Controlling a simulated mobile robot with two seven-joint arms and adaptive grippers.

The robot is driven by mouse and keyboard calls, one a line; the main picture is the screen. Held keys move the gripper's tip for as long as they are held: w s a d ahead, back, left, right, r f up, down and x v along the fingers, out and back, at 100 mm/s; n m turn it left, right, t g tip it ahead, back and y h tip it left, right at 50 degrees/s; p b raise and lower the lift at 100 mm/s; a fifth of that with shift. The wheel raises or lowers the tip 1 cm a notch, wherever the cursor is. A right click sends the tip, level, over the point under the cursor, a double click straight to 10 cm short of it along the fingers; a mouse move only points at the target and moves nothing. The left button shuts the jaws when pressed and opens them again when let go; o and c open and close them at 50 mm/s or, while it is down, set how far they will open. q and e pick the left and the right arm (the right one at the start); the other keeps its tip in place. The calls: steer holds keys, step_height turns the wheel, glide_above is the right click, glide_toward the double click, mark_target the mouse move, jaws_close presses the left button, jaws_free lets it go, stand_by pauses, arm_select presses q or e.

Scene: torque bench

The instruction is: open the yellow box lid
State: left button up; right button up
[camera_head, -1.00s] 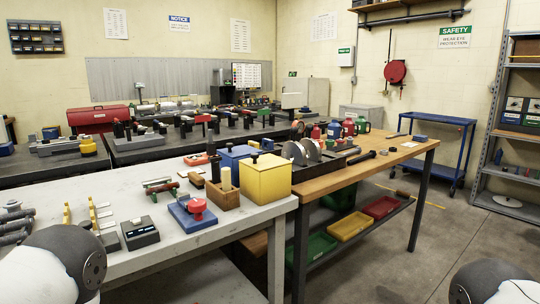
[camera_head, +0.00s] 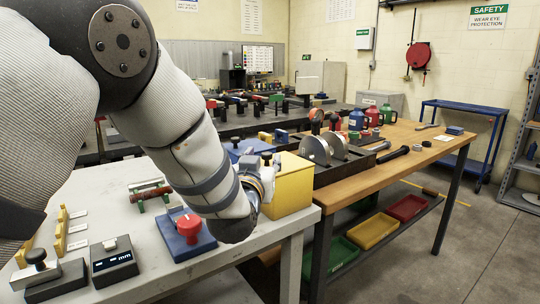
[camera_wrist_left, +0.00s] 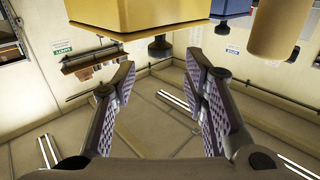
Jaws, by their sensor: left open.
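The yellow box (camera_head: 294,185) stands on the near right end of the grey bench, partly hidden by my left arm. Its lid looks closed. In the left wrist view, which is upside down, the yellow box (camera_wrist_left: 150,15) fills the top, with a black knob (camera_wrist_left: 158,48) standing out from its lid. My left gripper (camera_wrist_left: 160,78) is open and empty. Its fingers spread to either side of the knob in that view, and I see no contact. In the head view my left forearm hides most of the gripper beside the box. My right gripper is not in view.
A blue box (camera_wrist_left: 230,8) and a wooden cylinder (camera_wrist_left: 276,28) are close to the yellow box. Grinding discs (camera_head: 318,150) stand on the wooden bench at right.

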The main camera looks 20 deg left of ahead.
mark_target(267, 153)
arm_select(q)
steer(key=w, duration=0.5)
steer(key=shift+a+f+b, duration=0.3)
steer(key=shift+a, duration=0.05)
steer(key=shift+w+r, duration=0.15)
steer(key=shift+w, duration=0.2)
jaws_close()
steer(key=shift+r, duration=0.1)
